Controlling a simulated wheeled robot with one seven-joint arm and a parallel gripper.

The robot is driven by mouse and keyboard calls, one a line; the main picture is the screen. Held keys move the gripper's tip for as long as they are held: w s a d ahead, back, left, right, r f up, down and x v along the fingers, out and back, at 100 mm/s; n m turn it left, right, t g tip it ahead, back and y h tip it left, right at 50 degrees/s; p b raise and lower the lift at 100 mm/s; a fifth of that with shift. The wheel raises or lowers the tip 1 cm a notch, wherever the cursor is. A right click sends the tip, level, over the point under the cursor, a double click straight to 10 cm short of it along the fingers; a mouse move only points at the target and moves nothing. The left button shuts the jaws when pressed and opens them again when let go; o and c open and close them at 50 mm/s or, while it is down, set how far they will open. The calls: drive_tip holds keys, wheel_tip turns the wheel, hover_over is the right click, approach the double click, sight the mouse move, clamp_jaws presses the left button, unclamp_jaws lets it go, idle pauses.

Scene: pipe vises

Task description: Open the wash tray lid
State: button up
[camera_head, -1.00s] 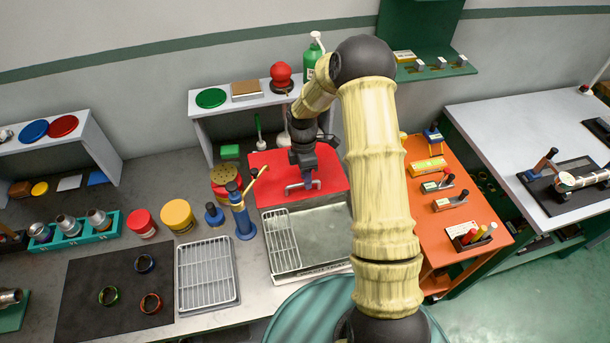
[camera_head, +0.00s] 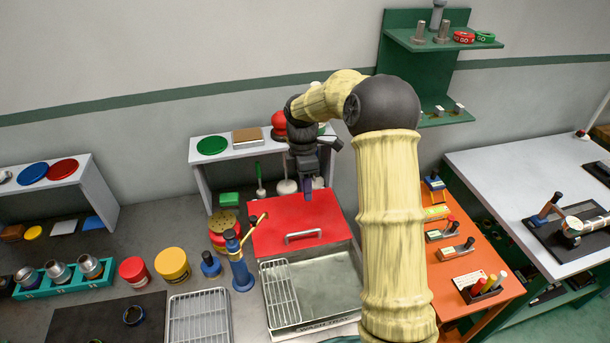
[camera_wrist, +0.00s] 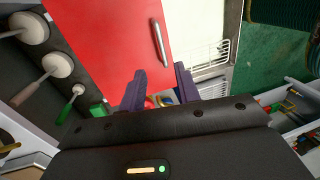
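The wash tray (camera_head: 345,290) is a pale metal basin with a wire rack in its left part. Its red lid (camera_head: 275,225) lies over the back, and the front part of the basin is uncovered. A grey bar handle (camera_head: 303,236) sits near the lid's front edge. In the wrist view the red lid (camera_wrist: 95,40) and handle (camera_wrist: 160,42) show beyond the fingers, with the pale basin (camera_wrist: 195,25) alongside. My gripper (camera_head: 308,190) is above the back of the lid, clear of the handle. Its purple fingers (camera_wrist: 159,72) are apart with nothing between them.
A blue stand with a lever (camera_head: 240,265) is close to the tray's left side. A white shelf (camera_head: 225,150) with several items stands behind. An orange bench (camera_head: 455,285) is to the right. A yellow tin (camera_head: 173,264) and red tin (camera_head: 134,272) stand at left.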

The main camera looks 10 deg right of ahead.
drive_tip(key=r, duration=0.2)
drive_tip(key=w+r, duration=0.1)
drive_tip(key=r, duration=0.1)
drive_tip(key=shift+r, duration=0.1)
idle(0.3)
drive_tip(key=s+f+m+t, duration=0.3)
drive_tip(key=s+m, duration=1.4)
drive_tip(key=s, duration=0.6)
drive_tip(key=shift+a+m+t, duration=0.3)
drive_tip(key=shift+m+t, duration=0.1)
drive_tip(key=shift+t, duration=0.5)
drive_tip(key=shift+w, duration=0.1)
